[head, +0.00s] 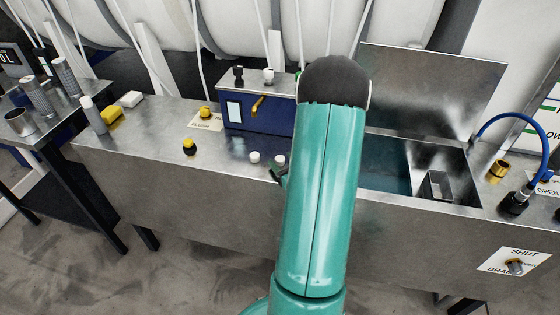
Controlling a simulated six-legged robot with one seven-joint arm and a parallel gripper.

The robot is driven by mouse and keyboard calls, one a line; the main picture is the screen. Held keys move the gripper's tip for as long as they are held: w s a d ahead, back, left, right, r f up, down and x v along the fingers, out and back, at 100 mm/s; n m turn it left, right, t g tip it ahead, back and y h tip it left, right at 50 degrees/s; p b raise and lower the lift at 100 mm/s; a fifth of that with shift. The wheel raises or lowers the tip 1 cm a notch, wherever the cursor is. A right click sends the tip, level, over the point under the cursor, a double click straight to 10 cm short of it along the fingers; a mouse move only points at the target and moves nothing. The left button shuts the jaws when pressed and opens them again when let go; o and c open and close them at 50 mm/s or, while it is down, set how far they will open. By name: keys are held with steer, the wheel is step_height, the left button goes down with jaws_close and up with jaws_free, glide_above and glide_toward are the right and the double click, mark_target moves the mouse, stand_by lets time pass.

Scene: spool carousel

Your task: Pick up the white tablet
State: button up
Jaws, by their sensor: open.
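Two small round white tablets lie on the metal bench top, left of my arm. The left tablet (254,157) stands clear. The right tablet (280,160) is close to my arm's edge. My gripper (279,174) is mostly hidden behind my own teal arm. Only a dark part of it shows, just in front of the right tablet in the picture. The jaws are open. I cannot tell whether they touch the right tablet.
A blue box (262,117) with a brass lever stands behind the tablets. An open basin (386,165) with a raised lid (430,95) lies right of my arm. The bench top at left is partly clear.

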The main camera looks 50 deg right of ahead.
steer(key=c, duration=1.1)
steer(key=shift+r, duration=0.2)
